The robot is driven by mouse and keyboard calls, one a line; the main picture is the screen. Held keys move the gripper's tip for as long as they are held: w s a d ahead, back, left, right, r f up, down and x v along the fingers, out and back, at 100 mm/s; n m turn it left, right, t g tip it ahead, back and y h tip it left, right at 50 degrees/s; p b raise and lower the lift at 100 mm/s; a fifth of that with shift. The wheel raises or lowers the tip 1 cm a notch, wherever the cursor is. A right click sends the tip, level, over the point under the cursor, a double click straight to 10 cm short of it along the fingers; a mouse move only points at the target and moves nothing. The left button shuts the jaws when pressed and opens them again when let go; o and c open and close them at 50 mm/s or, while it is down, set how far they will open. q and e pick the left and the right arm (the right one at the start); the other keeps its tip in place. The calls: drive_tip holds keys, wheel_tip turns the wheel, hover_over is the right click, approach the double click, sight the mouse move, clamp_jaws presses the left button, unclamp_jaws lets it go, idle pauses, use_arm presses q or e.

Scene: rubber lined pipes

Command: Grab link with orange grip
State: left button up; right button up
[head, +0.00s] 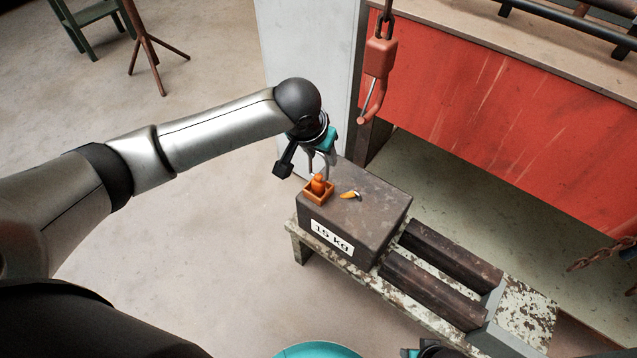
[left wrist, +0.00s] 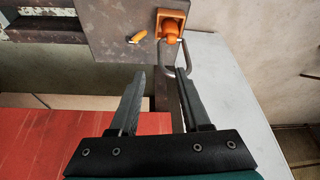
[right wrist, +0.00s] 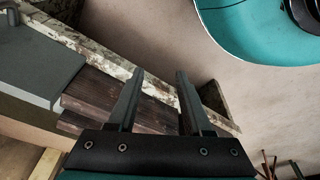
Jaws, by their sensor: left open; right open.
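The orange grip (head: 319,184) stands in a square orange holder on top of a dark block marked 15 kg (head: 375,215). In the left wrist view the orange grip (left wrist: 172,30) is at the top, with a grey metal link (left wrist: 163,67) looping from it toward my fingers. My left gripper (left wrist: 160,75) is open, and the loop's near end shows around its fingertips, close to the right finger. I cannot tell whether they touch. In the head view my left wrist hangs just above the block. My right gripper (right wrist: 160,75) is open and empty near the bench.
A small orange piece with a metal tip (head: 349,195) lies on the block. Dark pipes (head: 450,260) lie on the worn bench (head: 530,315). A red hook (head: 373,100) hangs behind, before a red panel (head: 500,110).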

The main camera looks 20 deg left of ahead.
sight(326, 167)
use_arm(q)
drive_tip(key=shift+b+x, duration=1.4)
drive_tip(key=shift+x, duration=1.3)
drive_tip(key=b+x, duration=0.1)
drive_tip(key=x, duration=0.1)
drive_tip(key=shift+w+f+b, duration=0.1)
drive_tip(key=shift+f+b, duration=0.25)
drive_tip(key=shift+b, duration=0.05)
drive_tip(key=shift+w+f, duration=0.25)
drive_tip(key=shift+f, duration=0.25)
use_arm(e)
drive_tip(key=w+a+r+t, duration=0.1)
drive_tip(key=w+r, duration=0.3)
drive_tip(key=r, duration=0.6)
drive_tip(key=shift+w+r+t, duration=0.15)
drive_tip(key=shift+r+t, duration=0.15)
drive_tip(key=shift+a, duration=0.1)
use_arm(q)
clamp_jaws()
